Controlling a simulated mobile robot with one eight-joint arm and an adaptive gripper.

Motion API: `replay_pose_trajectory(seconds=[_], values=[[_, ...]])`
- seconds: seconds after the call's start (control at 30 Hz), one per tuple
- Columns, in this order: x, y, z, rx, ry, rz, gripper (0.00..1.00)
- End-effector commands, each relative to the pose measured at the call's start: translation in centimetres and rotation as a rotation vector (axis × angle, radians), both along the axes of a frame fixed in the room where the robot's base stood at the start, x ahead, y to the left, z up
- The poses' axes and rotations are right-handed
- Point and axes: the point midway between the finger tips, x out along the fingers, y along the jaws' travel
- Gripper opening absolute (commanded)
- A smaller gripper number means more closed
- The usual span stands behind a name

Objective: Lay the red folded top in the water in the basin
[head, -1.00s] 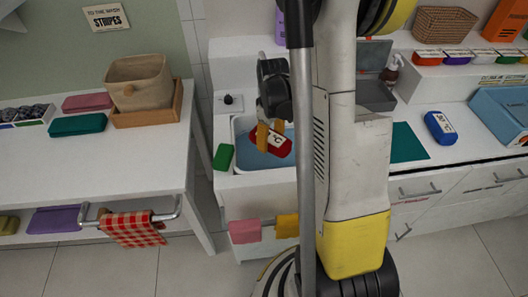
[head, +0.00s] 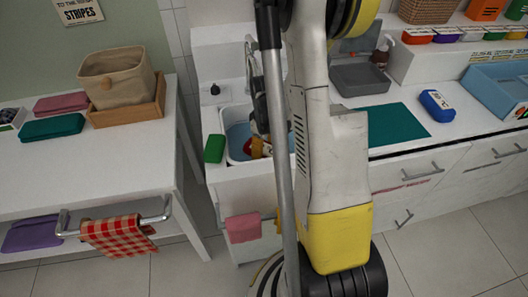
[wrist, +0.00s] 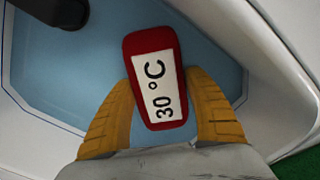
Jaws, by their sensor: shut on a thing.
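The red folded top (wrist: 150,45) has a white "30 °C" label and shows large in the wrist view. My gripper (wrist: 161,88) is shut on it, with one yellow finger along each side. Blue water (wrist: 60,75) lies below and around it inside the white basin (wrist: 270,55). In the head view the red top (head: 247,146) is mostly hidden by my gripper (head: 259,149) and arm, over the front part of the basin (head: 226,122). I cannot tell whether the top touches the water.
A green folded piece (head: 214,149) stands at the basin's left front rim. A dark spout (wrist: 55,12) reaches over the water. A pink cloth (head: 243,228) hangs in front. A teal mat (head: 395,127) and a blue piece (head: 437,104) lie on the right counter.

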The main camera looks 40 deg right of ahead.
Motion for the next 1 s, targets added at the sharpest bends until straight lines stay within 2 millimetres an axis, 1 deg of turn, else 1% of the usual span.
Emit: replay_pose_trajectory(seconds=[0.1, 0.13, 0.17, 0.2, 0.47, 0.57, 0.67, 0.9, 1.0], values=[[0.0, 0.0, -0.5, 0.000, 0.000, 0.000, 0.26], [0.0, 0.0, -0.3, 0.000, 0.000, 0.000, 0.71], [0.0, 0.0, -0.3, 0.000, 0.000, 0.000, 0.80], [0.0, 0.0, -0.3, 0.000, 0.000, 0.000, 0.84], [0.0, 0.0, -0.2, 0.000, 0.000, 0.000, 0.84], [0.0, 0.0, 0.2, 0.000, 0.000, 0.000, 0.84], [0.0, 0.0, 1.7, 0.000, 0.000, 0.000, 0.84], [0.0, 0.0, 7.3, 0.000, 0.000, 0.000, 0.84], [0.0, 0.0, 9.3, 0.000, 0.000, 0.000, 0.84]])
